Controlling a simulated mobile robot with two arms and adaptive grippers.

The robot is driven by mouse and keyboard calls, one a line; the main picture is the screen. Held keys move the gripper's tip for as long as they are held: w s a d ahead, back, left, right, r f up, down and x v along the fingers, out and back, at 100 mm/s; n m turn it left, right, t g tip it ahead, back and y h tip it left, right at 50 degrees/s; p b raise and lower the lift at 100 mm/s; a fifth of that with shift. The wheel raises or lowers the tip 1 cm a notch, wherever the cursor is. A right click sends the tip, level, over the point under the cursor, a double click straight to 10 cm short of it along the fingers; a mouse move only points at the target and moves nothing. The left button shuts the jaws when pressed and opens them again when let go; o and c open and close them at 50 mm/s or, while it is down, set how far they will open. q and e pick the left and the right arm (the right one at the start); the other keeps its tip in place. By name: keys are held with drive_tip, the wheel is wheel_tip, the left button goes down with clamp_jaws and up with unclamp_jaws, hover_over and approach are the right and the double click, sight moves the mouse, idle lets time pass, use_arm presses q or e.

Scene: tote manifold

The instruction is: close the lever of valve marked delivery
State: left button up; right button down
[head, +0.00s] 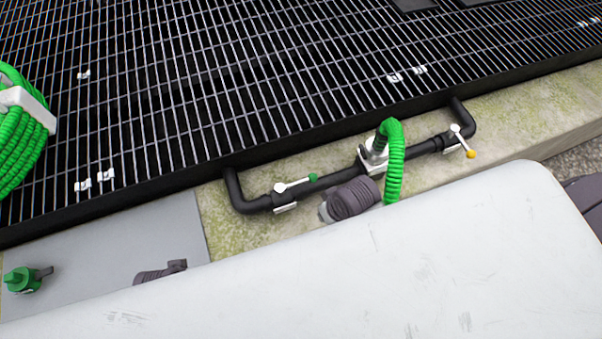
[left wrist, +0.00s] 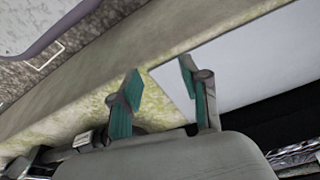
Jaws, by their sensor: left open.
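A black pipe manifold (head: 330,180) runs along the concrete kerb in the head view. Its left valve has a white lever (head: 294,185) with a green knob (head: 313,177), lying roughly along the pipe. Its right valve has a white lever (head: 461,137) with a yellow knob (head: 470,154), lying across the pipe. Small white tags sit by both valves, but their writing is too small to read, so I cannot tell which is delivery. My left gripper (left wrist: 162,92) is open and empty in the left wrist view, near part of a dark pipe (left wrist: 55,155). My right gripper does not show.
A green hose (head: 393,165) rises from the manifold's middle. Metal grating (head: 200,90) lies behind the pipe. A large white surface (head: 300,280) fills the foreground. A coiled green hose (head: 20,140) is at far left, and a green fitting (head: 22,280) sits on a grey plate (head: 110,255).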

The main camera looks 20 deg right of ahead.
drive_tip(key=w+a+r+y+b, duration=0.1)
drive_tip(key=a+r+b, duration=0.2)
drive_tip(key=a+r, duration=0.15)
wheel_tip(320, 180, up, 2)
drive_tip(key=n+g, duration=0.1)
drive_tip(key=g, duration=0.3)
hover_over(296, 183)
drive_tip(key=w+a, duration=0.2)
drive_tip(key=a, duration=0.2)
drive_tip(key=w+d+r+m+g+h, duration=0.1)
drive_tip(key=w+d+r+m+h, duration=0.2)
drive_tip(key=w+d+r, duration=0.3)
use_arm(q)
wheel_tip(296, 183, up, 8)
drive_tip(key=t+b, duration=0.2)
drive_tip(key=b, duration=0.1)
drive_tip(key=shift+w+b, duration=0.2)
drive_tip(key=shift+b, duration=0.2)
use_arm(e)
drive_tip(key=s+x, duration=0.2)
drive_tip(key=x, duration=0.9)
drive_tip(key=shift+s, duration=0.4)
use_arm(q)
drive_tip(key=shift+d, duration=0.1)
